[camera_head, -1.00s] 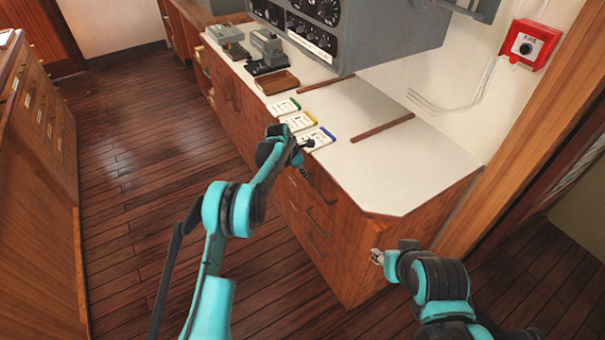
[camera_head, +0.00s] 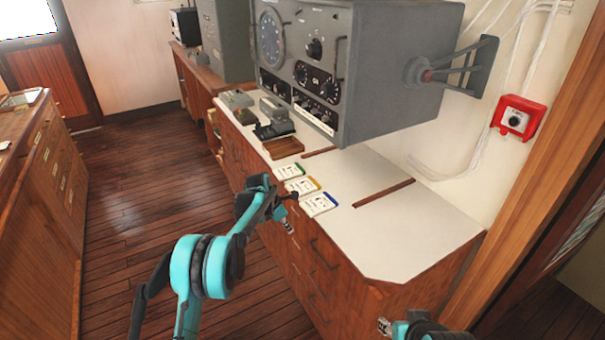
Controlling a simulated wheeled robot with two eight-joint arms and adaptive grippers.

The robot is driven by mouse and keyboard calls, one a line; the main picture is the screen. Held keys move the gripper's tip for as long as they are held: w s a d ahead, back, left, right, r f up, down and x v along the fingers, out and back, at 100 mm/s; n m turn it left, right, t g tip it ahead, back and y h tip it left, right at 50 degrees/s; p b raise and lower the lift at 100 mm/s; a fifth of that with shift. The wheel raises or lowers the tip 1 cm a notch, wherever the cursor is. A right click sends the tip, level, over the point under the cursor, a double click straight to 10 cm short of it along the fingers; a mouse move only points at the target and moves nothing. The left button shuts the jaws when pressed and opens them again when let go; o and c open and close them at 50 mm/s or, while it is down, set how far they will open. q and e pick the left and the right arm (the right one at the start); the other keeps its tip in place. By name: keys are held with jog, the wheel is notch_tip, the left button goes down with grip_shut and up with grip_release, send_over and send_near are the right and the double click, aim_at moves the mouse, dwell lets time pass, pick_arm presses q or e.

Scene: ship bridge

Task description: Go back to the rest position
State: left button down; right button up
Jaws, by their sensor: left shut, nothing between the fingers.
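My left gripper (camera_head: 288,224) hangs at the front edge of the white-topped counter (camera_head: 418,228), in front of the drawer fronts. It is shut and empty. My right gripper (camera_head: 384,327) shows only in part at the bottom edge, low beside the counter's near end. I cannot tell whether its fingers are open or shut. Three white cards lie in a row on the counter near its front edge: one with a green edge (camera_head: 289,172), one with a yellow edge (camera_head: 302,187) and one with a blue edge (camera_head: 319,205).
A grey radio console (camera_head: 390,75) hangs over the counter's back. A wooden tray (camera_head: 284,147) and small grey devices (camera_head: 275,112) stand farther along. A brown strip (camera_head: 384,193) lies on the top. A red box (camera_head: 517,118) is on the wall. Wooden floor (camera_head: 130,220) is clear at left.

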pick_arm(q)
jog(key=s+a+r+m+t+y, duration=0.1)
jog(key=s+a+r+m, duration=0.1)
jog(key=s+r+m, duration=0.6)
jog(key=s+a+r+m+t+y, duration=0.15)
jog(key=s+r+m, duration=0.25)
jog(key=s+r, duration=0.8)
jog(key=s+a+f+m+t, duration=0.1)
jog(key=s+a+f+m, duration=0.1)
jog(key=s+m, duration=0.4)
jog(key=s+a+f+m+t+y, duration=0.1)
jog(key=s+m, duration=0.5)
jog(key=s, duration=1)
jog(key=shift+a+f+m, duration=0.35)
jog(key=shift+f+m, duration=0.05)
jog(key=shift+f, duration=0.15)
